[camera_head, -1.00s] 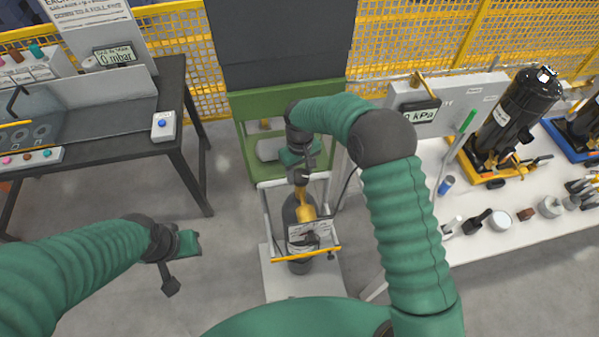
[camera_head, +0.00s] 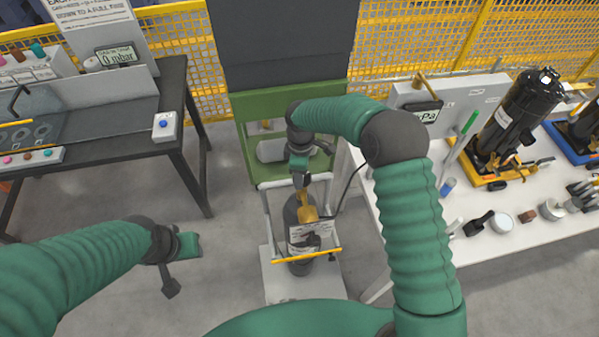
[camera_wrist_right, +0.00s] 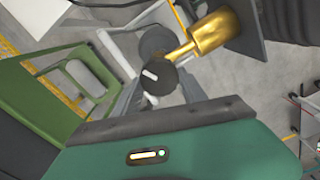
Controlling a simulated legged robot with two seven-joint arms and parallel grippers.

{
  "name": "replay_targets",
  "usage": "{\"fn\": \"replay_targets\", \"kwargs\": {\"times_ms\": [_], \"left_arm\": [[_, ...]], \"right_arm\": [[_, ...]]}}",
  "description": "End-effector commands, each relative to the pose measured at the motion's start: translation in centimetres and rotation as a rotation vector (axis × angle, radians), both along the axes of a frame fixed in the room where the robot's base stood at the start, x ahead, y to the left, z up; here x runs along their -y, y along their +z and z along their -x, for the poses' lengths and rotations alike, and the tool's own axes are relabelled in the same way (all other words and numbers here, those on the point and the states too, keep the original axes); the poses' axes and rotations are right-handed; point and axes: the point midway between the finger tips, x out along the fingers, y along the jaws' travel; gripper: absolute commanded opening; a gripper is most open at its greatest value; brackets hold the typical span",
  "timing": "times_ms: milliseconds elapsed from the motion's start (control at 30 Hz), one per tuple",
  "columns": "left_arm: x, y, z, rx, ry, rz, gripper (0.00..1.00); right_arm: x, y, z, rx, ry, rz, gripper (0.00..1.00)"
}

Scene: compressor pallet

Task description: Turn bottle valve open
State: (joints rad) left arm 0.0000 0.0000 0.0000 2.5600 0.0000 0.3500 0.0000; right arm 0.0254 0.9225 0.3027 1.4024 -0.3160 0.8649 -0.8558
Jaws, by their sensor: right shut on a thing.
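The dark gas bottle (camera_head: 293,214) stands upright on a trolley, with a brass valve (camera_head: 307,205) at its top. In the right wrist view the brass valve body (camera_wrist_right: 212,33) leads to a round black handwheel (camera_wrist_right: 158,76) with a white mark. My right gripper (camera_head: 300,181) points down at the valve top. In the right wrist view its dark fingers (camera_wrist_right: 158,96) lie on both sides of the handwheel and are shut on it. My left gripper (camera_head: 171,285) hangs over the floor at left, away from the bottle; its jaw state is unclear.
The trolley (camera_head: 308,257) has a yellow bar in front of the bottle. A green frame (camera_head: 240,145) stands behind it. A white bench (camera_head: 478,250) with a black compressor (camera_head: 515,115) and small parts is at right. A dark table (camera_head: 176,130) is at left. A black cable runs beside the bottle.

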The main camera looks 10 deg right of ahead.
Motion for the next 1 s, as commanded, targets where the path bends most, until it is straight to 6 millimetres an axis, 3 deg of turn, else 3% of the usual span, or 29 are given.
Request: {"fn": "replay_targets", "kwargs": {"times_ms": [733,767,900,1000], "left_arm": [[0.0,0.09,0.0,0.0,0.0,0.0,0.36],[0.0,0.09,0.0,0.0,0.0,0.0,0.36],[0.0,0.08,0.0,0.0,0.0,0.0,0.36],[0.0,0.07,0.01,0.0,0.0,0.0,0.36]], "right_arm": [[0.53,0.25,-0.31,0.006,0.094,0.005,0.09],[0.54,0.25,-0.32,0.006,0.094,0.005,0.5],[0.43,0.2,-0.29,0.006,0.094,0.004,0.69],[0.31,0.14,-0.27,0.004,0.094,0.003,0.71]]}}
